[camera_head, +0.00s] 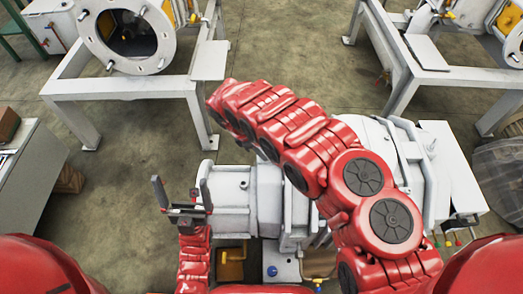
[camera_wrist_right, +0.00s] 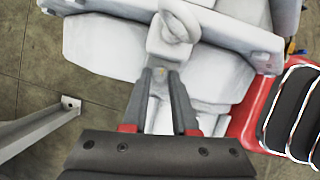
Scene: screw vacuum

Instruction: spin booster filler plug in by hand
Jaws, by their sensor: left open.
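The pale grey vacuum pump (camera_head: 230,190) stands in the lower middle of the head view, partly hidden by my right arm. My left gripper (camera_head: 181,192) is open and empty, fingers pointing up, at the left end of the pump. My right gripper is hidden in the head view. In the right wrist view, my right gripper (camera_wrist_right: 160,78) has its two dark fingers a little apart against the pump body. A tiny tan spot shows near the fingertips; I cannot tell whether it is the plug or whether it is gripped. No filler plug can be made out for certain.
A metal lifting eye (camera_wrist_right: 178,22) rises from the pump just beyond my right fingertips. A grey cabinet (camera_head: 35,170) stands at the left. White machine frames (camera_head: 130,88) stand behind, with open floor (camera_head: 115,165) between. Piping lies below the pump.

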